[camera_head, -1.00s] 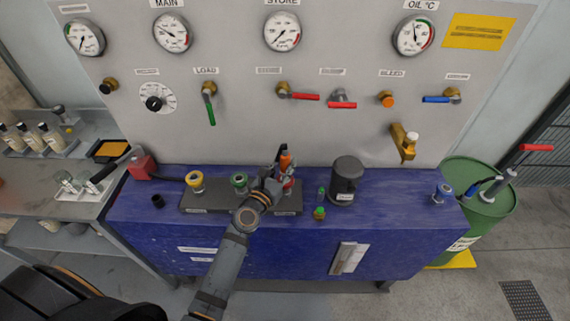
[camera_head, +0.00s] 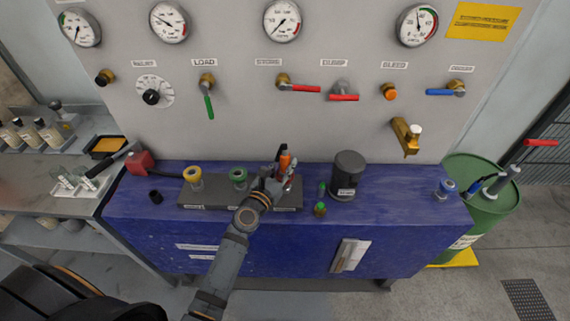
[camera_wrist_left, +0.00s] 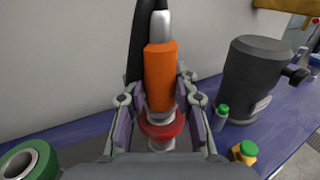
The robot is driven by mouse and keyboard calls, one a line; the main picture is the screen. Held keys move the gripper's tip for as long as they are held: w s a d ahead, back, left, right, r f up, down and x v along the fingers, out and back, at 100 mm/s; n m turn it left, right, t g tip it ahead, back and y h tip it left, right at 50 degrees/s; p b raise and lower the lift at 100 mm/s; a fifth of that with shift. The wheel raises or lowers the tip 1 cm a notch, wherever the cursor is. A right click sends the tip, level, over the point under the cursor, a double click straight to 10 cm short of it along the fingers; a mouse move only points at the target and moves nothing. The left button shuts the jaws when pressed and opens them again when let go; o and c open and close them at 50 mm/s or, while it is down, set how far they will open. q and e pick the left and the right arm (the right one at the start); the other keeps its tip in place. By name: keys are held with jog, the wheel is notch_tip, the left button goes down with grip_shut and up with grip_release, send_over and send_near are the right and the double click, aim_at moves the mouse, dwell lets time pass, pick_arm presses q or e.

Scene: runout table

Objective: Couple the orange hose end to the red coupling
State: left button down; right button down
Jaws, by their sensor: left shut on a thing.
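The orange hose end (camera_head: 285,160) stands upright over the right part of the dark coupling block (camera_head: 215,201). It also shows in the wrist view (camera_wrist_left: 160,78), with a silver tip below and a silver collar and black hose above. The red coupling (camera_wrist_left: 162,130) is directly under it, in line with the silver tip. I cannot tell whether the tip is fully seated. My left gripper (camera_wrist_left: 156,115) is shut on the hose end, with a finger on either side, low and close to the red coupling. My right gripper is not in view.
A yellow coupling (camera_head: 193,178) and a green coupling (camera_head: 238,178) stand left on the block. A dark canister (camera_head: 347,175) and a small green-capped bottle (camera_head: 320,209) stand close on the right. The gauge panel (camera_head: 240,110) rises behind.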

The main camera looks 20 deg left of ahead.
pick_arm(q)
jog(key=shift+f+b, duration=0.45)
jog(key=shift+f, duration=0.1)
jog(key=c, duration=1)
grip_release()
jog(key=s, duration=0.4)
jog(key=s+a, duration=0.1)
jog(key=s, duration=0.3)
jog(key=s+a, duration=0.1)
jog(key=s, duration=0.3)
jog(key=shift+w, duration=0.1)
